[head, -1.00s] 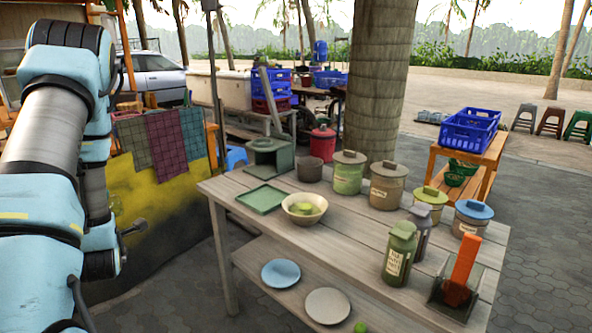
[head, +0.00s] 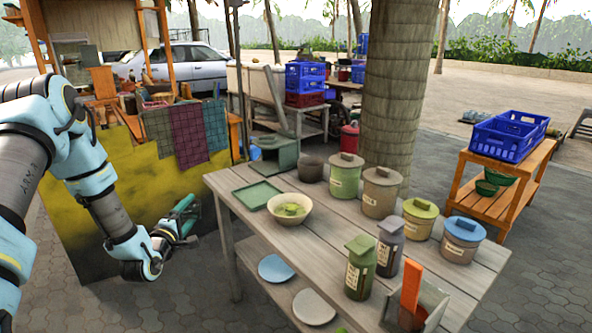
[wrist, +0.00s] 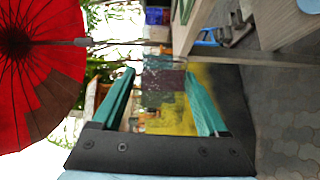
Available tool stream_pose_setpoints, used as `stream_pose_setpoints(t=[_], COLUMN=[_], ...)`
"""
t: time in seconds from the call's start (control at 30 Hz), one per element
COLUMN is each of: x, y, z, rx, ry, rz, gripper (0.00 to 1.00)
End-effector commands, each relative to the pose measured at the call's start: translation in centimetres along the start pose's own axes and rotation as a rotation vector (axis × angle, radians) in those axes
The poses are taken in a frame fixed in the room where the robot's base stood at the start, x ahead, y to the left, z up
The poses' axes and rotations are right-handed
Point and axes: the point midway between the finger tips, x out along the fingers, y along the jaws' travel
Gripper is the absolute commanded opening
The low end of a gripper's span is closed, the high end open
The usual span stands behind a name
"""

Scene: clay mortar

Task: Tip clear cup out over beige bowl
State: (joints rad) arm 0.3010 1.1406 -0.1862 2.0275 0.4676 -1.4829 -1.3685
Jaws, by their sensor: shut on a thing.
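The beige bowl (head: 290,209) stands upright on the wooden table, near its left end, with something green inside. My gripper (head: 187,207) is left of the table in the head view, clear of the bowl and at about tabletop height or a little lower. In the wrist view my gripper (wrist: 161,77) has its two teal fingers apart, shut on the clear cup (wrist: 163,84). The cup is see-through and shows only faintly between the fingertips; its tilt and contents cannot be told. The bowl is not recognisable in the wrist view.
The wooden table (head: 335,222) also carries a green tray (head: 257,195), a dark green box-like stand (head: 274,153), several lidded jars and bottles, and an orange-handled tool (head: 411,285). A yellow-draped stall (head: 130,200) stands behind my gripper. Paved floor lies between stall and table.

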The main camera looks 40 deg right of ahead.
Motion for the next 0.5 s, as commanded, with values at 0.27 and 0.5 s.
stream_pose_setpoints(t=[0.27,0.5], x=[5.0,6.9], y=[4.0,8.6], z=[14.3,24.6], rx=[0.011,0.019], ry=[-0.368,-0.626], rz=[0.020,0.030], gripper=[0.20,0.20])
